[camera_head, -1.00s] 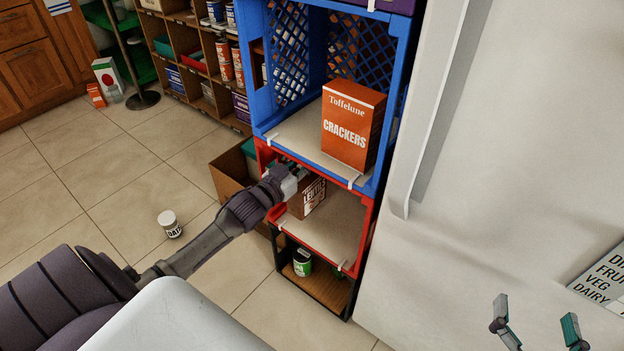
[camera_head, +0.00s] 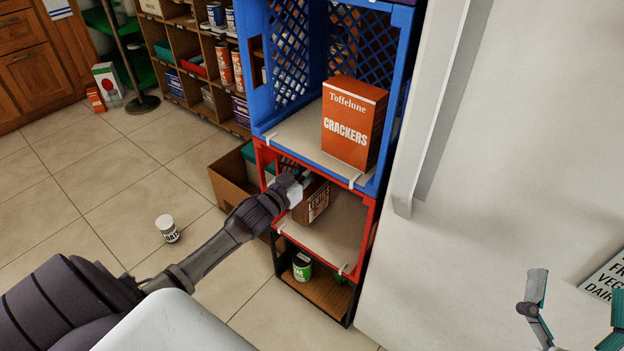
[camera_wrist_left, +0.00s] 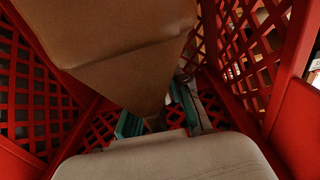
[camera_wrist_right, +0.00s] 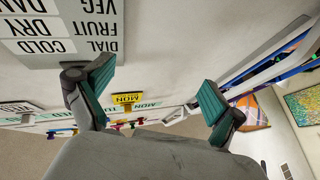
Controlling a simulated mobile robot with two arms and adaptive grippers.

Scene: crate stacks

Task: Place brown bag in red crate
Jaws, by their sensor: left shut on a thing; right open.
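The brown bag (camera_head: 314,203), with dark lettering on a pale label, is inside the red crate (camera_head: 333,263), the middle crate of the stack. My left gripper (camera_head: 302,180) reaches into the crate and is shut on the bag's upper left part. In the left wrist view, the bag (camera_wrist_left: 120,40) fills the upper middle and the gripper's green fingertips (camera_wrist_left: 160,118) are partly hidden by it. Red lattice walls (camera_wrist_left: 240,50) surround it. I cannot tell whether the bag touches the crate floor. My right gripper (camera_head: 572,325) is open and empty before the white surface.
The blue crate (camera_head: 258,105) above holds an orange crackers box (camera_head: 352,125). A dark crate (camera_head: 345,302) below holds a green can (camera_head: 302,265). A white fridge (camera_head: 460,150) stands close on the right.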

